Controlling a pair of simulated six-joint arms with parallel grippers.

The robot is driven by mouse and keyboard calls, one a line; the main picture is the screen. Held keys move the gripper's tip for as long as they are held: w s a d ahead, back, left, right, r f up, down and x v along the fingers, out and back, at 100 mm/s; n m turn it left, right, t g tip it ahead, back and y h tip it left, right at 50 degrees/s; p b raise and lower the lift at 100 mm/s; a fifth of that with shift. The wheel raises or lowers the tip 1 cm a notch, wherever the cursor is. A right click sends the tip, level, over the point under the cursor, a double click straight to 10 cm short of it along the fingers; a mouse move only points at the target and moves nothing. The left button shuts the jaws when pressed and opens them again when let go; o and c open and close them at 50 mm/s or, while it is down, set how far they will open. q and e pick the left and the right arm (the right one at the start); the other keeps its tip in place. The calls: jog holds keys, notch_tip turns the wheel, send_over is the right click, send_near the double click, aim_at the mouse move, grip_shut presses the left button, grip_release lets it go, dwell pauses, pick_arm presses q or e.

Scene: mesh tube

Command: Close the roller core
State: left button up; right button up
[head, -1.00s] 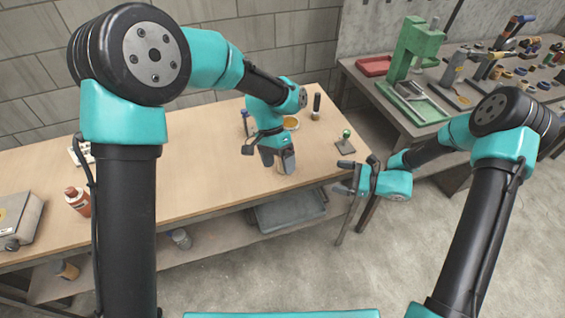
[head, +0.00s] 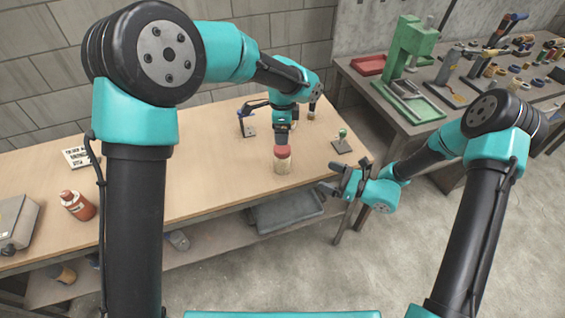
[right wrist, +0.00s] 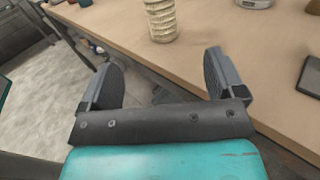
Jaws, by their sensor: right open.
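The roller core, a pale ribbed mesh tube (head: 282,167), stands upright near the table's front edge, right of centre in the head view. A red cap-like piece (head: 283,150) is at its top. My left gripper (head: 281,139) points straight down just above the red piece, its dark fingers seen nearly edge-on; I cannot tell whether they grip it. In the right wrist view the tube's lower part (right wrist: 161,20) shows beyond the fingers; its top is cut off. My right gripper (head: 328,176) is open and empty off the table's front edge; its spread fingers also show in the wrist view (right wrist: 162,68).
A red bottle (head: 78,205) and a grey box (head: 15,220) stand far left. The middle-left tabletop (head: 205,160) is clear.

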aim_at(282, 158)
jog(key=x, duration=1.7)
jog(key=shift+a, duration=0.1)
jog(key=shift+c, duration=0.4)
grip_shut()
pick_arm(q)
jog(key=n, duration=0.3)
jog(key=shift+n, duration=0.4)
jog(key=n, duration=0.3)
jog(key=shift+n, duration=0.4)
jog(key=n, duration=0.6)
jog(key=shift+n, duration=0.3)
jog(key=n, duration=0.6)
jog(key=shift+n, duration=0.4)
jog(key=n, duration=0.6)
